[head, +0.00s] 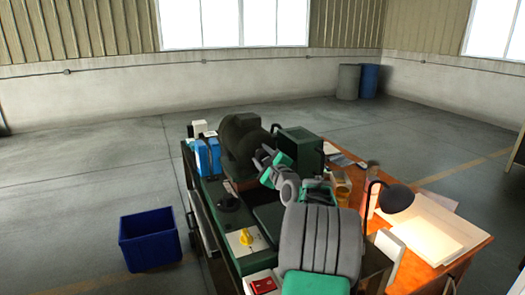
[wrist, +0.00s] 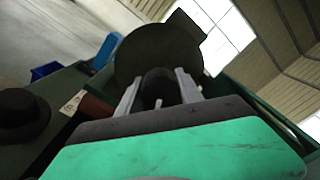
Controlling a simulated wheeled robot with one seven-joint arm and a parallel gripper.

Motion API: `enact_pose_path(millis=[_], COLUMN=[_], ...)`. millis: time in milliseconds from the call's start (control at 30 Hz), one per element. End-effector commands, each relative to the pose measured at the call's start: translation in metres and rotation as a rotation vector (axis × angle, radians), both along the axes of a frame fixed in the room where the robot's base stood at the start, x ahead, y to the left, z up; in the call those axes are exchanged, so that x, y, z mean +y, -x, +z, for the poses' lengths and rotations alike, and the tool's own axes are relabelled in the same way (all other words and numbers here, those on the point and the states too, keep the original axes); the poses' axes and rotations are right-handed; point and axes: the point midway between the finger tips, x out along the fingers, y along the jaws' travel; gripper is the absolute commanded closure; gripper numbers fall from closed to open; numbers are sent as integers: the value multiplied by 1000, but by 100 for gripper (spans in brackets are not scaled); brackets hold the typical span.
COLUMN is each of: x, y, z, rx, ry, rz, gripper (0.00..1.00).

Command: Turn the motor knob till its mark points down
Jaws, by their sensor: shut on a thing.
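The dark motor (head: 240,138) sits on the green bench, and its big round body (wrist: 158,48) fills the middle of the wrist view. My gripper (wrist: 157,88) has its two grey fingers either side of a dark round part (wrist: 158,82) in front of the motor body, and is shut on it. In the head view my gripper (head: 272,158) reaches the motor's right end, where my arm hides the gripped part.
A black round fitting (head: 228,201), blue containers (head: 207,156) and a red switch (head: 263,286) are on the green bench. A dark green box (head: 298,146) is right of the motor. The orange desk (head: 440,262) holds a black lamp (head: 396,198). A blue bin (head: 150,238) stands on the floor.

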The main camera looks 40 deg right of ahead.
Motion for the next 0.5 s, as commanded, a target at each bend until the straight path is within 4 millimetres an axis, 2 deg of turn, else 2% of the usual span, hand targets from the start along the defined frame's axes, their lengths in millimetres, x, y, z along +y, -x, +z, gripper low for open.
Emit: enact_pose_path(millis=[200,500], x=[0,0], y=[0,0], z=[4,2], rx=[-51,-102], ry=[-179,-352], rz=[0,0], gripper=[97,97])
